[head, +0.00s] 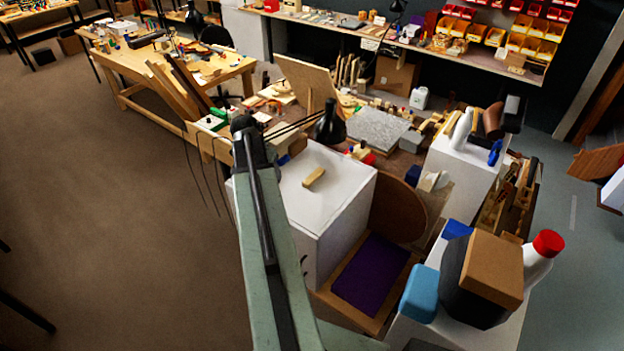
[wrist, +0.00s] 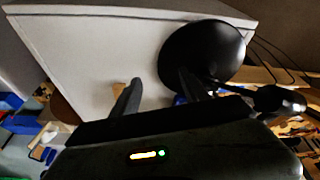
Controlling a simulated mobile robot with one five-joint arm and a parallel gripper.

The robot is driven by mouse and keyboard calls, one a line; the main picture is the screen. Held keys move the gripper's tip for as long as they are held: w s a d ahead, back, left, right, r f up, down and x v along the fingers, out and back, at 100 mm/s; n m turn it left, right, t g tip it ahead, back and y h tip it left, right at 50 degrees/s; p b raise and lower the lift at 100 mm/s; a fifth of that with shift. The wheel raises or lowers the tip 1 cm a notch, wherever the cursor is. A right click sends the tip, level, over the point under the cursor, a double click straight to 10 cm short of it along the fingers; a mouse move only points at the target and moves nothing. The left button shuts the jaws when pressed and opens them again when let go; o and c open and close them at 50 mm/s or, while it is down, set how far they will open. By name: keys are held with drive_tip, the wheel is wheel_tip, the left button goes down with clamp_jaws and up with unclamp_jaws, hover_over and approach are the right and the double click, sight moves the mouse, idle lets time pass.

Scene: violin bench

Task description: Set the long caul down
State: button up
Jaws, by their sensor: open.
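A short-looking pale wooden bar, which I take to be the long caul (head: 314,178), lies on top of the white box (head: 338,182) in the head view. In the wrist view, my gripper (wrist: 159,77) is open, its two dark fingers apart with nothing seen between them. A small tan wooden piece (wrist: 118,89), perhaps the same caul, shows just left of the left finger and is partly hidden by it. The white box (wrist: 90,45) fills the wrist view's upper left. In the head view my gripper cannot be made out clearly behind my arm.
A black lamp shade (head: 330,124) hangs by the white box's far edge; a round black shade (wrist: 202,56) looms near the right finger. A crowded workbench lies behind. A purple-lined tray (head: 371,275) and a brown block (head: 492,270) stand to the right. Open floor lies left.

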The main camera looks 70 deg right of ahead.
sight(313, 176)
drive_tip(key=s+d+m, duration=0.1)
drive_tip(key=s+d, duration=0.2)
drive_tip(key=s+d+m, duration=0.1)
drive_tip(key=s+d, duration=0.2)
drive_tip(key=s, duration=0.1)
drive_tip(key=s+d+m+g, duration=0.1)
drive_tip(key=s+d, duration=0.2)
drive_tip(key=s, duration=0.1)
drive_tip(key=shift+r+m+h, duration=0.3)
drive_tip(key=b+x, duration=0.2)
drive_tip(key=shift+f+b, duration=0.3)
drive_tip(key=shift+f, duration=0.1)
drive_tip(key=b+x, duration=0.5)
drive_tip(key=shift+s+f, duration=0.1)
drive_tip(key=shift+f, duration=0.1)
drive_tip(key=shift+a+r, duration=0.15)
drive_tip(key=shift+r, duration=0.05)
clamp_jaws()
